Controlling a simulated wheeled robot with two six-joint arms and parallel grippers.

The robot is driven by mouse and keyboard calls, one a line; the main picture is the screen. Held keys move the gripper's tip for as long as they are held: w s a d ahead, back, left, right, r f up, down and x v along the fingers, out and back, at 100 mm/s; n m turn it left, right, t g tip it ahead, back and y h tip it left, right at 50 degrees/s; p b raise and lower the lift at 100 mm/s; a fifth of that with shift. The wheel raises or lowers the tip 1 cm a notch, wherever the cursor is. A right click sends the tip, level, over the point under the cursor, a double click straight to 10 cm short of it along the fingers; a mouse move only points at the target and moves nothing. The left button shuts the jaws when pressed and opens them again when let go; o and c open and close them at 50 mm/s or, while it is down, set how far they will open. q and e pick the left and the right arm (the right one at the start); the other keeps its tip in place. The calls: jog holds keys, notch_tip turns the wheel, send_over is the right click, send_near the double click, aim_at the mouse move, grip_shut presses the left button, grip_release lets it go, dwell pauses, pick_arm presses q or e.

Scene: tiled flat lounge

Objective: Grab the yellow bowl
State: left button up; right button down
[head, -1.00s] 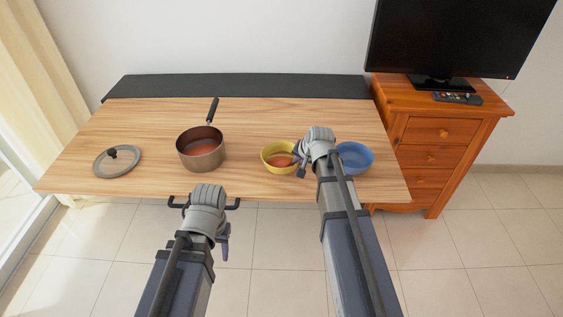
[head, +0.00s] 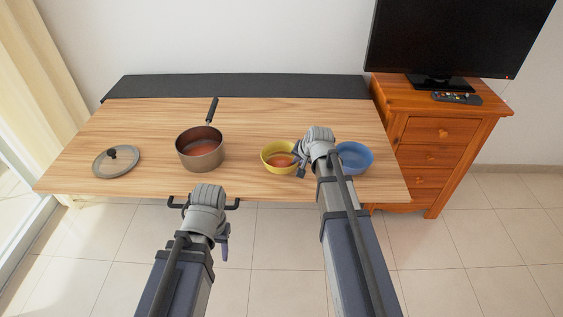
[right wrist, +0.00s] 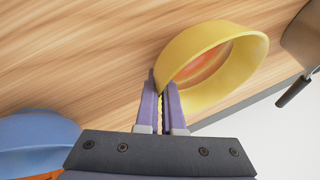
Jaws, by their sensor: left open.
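The yellow bowl (head: 270,163) stands on the wooden table (head: 110,186) with reddish-orange contents inside. In the right wrist view the bowl (right wrist: 232,72) fills the upper right. My right gripper (head: 300,160) is at the bowl's right side. In the right wrist view its fingers (right wrist: 161,92) lie close together on either side of the bowl's wall, with a thin yellow strip between them. Part of the bowl's right side is hidden behind them in the head view. My left gripper (head: 205,203) is open and empty at the table's front edge, below the pot.
A blue bowl (head: 357,158) stands just right of my right gripper. A pot (head: 203,160) with a black handle and a glass lid (head: 116,164) are on the left. A wooden cabinet (head: 437,130) with a television (head: 460,38) stands at the right.

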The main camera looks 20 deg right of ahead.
jog(key=shift+r, duration=0.25)
notch_tip(320, 180, up, 10)
jog(key=p, duration=1)
jog(key=shift+f, duration=0.25)
